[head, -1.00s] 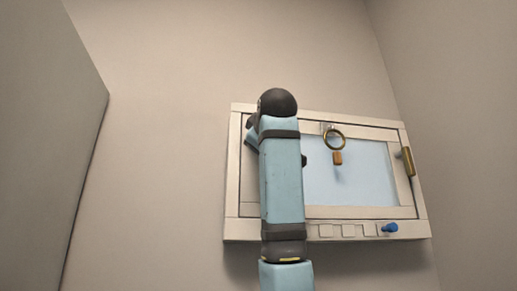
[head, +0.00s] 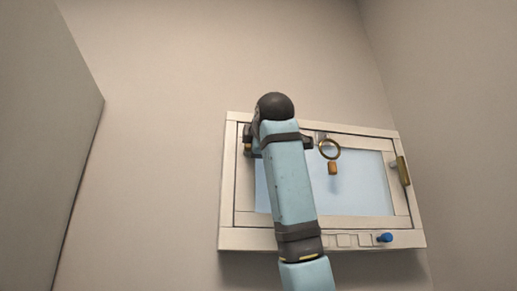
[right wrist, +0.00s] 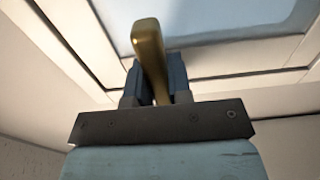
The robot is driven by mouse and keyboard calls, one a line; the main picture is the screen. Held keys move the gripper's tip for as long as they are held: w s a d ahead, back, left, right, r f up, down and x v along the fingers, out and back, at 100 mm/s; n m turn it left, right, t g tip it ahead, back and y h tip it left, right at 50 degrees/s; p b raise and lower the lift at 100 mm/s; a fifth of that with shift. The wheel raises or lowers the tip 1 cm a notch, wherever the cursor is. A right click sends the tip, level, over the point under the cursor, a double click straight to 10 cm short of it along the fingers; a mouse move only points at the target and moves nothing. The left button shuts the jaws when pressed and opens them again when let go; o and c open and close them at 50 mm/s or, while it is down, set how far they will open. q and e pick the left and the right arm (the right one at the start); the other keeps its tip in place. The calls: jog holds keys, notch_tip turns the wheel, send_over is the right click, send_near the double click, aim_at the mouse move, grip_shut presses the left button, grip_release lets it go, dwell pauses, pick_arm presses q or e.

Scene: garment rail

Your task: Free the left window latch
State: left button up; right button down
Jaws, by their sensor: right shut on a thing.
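The left window latch, a brass lever (right wrist: 149,48), stands between the two dark fingers of my right gripper (right wrist: 156,78) in the right wrist view. The fingers are shut on it, and its upper end sticks out beyond them. In the head view my right arm covers part of the left side of the white-framed window (head: 230,190), and the left latch is hidden there. A second brass latch (head: 403,171) shows on the right side of the frame, apart from my arm. My left gripper is in no view.
A brass ring (head: 329,149) with a small orange-brown tag (head: 332,168) hangs at the top of the window, close to the right of my arm. A blue knob (head: 384,238) sticks out at the lower right. A grey panel (head: 50,130) stands at far left.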

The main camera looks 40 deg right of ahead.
dwell(0.4)
jog(key=c, duration=1)
grip_release()
jog(key=shift+c, duration=0.2)
jog(key=shift+a, duration=0.1)
jog(key=shift+s+a, duration=0.15)
jog(key=shift+s, duration=0.15)
jog(key=b+v, duration=0.5)
jog(key=v, duration=0.8)
